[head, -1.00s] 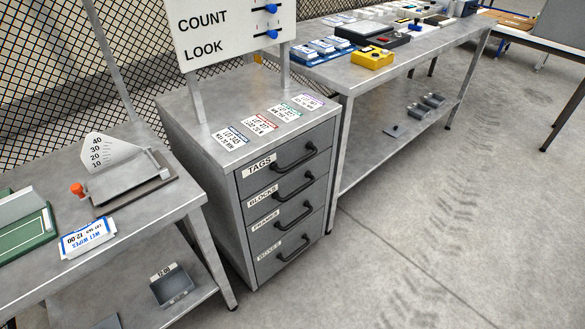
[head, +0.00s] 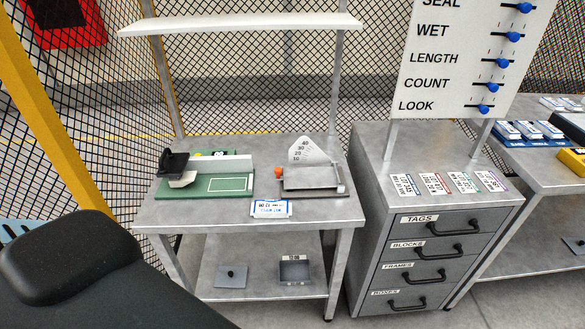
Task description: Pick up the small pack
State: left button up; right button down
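A small white pack with blue edging (head: 271,208), lettered "WET WIPES" in the earlier view, lies flat at the front edge of the left metal bench (head: 330,212). It sits in front of the gap between a green fixture (head: 204,186) and a grey dial scale (head: 312,178). Nothing touches it from above. Neither of my grippers shows in the head view.
A drawer cabinet (head: 428,238) with tags on top stands right of the bench. A lower shelf holds a small grey bin (head: 294,270) and a grey plate (head: 231,276). A yellow post (head: 48,100) and mesh fence stand at the left. A dark rounded shape fills the lower left.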

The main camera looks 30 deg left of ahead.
aim_at(269, 210)
jog(key=u, duration=1.15)
